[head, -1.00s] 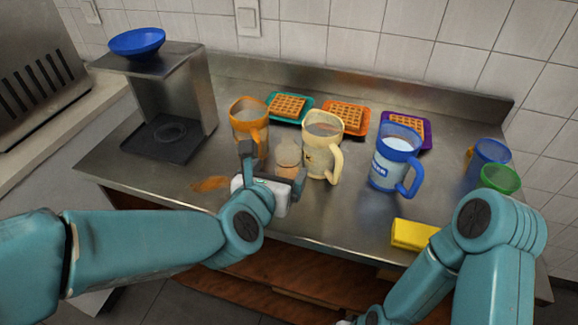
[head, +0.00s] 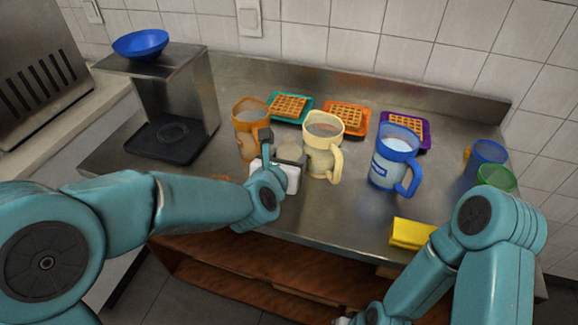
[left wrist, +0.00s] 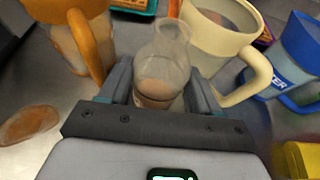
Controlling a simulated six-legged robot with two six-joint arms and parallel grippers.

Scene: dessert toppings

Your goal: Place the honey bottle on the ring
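The honey bottle (left wrist: 163,70), small and clear with amber at its bottom, stands between the orange and cream pitchers; it also shows in the head view (head: 290,151), partly hidden by my gripper. My left gripper (head: 283,152) is at the bottle, and its fingers (left wrist: 161,88) flank it on both sides in the left wrist view. They look close to its sides, but I cannot tell whether they press on it. A faint ring (head: 172,133) lies on the dark base of the metal stand at the left.
The orange pitcher (head: 248,120) and cream pitcher (head: 322,155) stand close to the bottle. A blue pitcher (head: 393,165), blue cup (head: 487,157), green cup (head: 496,178) and yellow sponge (head: 412,233) are further right. Waffles on trays (head: 345,118) line the back. A brown spill (left wrist: 28,124) lies left.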

